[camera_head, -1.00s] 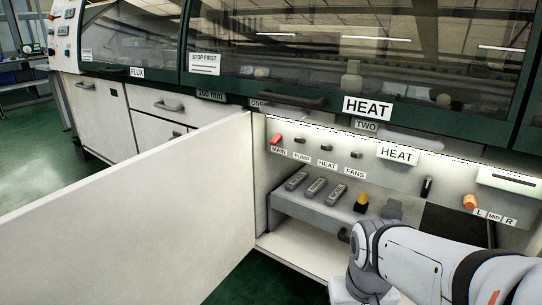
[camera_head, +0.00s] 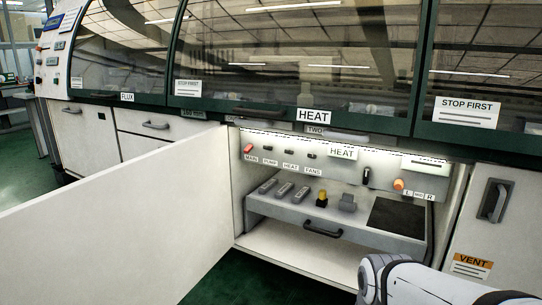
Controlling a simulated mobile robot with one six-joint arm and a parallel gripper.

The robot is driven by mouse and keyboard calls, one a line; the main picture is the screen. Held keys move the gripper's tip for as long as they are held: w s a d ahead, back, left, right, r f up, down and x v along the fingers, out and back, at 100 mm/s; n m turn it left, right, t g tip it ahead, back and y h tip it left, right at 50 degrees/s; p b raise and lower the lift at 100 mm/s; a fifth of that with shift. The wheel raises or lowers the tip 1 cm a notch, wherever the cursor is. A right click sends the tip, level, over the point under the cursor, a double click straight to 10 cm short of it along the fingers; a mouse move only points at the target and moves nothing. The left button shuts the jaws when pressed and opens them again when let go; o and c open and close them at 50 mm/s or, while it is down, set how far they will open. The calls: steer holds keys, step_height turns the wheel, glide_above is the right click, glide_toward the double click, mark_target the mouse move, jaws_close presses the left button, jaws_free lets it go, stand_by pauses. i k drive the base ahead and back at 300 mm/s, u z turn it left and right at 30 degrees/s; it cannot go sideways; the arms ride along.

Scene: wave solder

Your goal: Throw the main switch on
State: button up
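The main switch (camera_head: 248,149) is a red lever at the left end of the switch row inside the open compartment. The label MAIN (camera_head: 251,161) is below it. The lever points up and to the left; I cannot tell from it whether it is on or off. To its right are small dark switches over the labels PUMP (camera_head: 270,162), HEAT (camera_head: 290,166) and FANS (camera_head: 313,171). Only a part of my arm shows at the bottom right, well below and to the right of the switch. My gripper is out of the frame.
The open white door (camera_head: 130,215) stands out to the left of the compartment. A drawer (camera_head: 290,221) under the panel carries grey blocks, a yellow-topped part and a dark pad. An orange knob (camera_head: 398,184) sits at the panel's right. Green floor is free in front.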

mark_target(246, 150)
steer(key=z, duration=0.1)
steer(key=i, duration=1)
steer(key=z, duration=0.05)
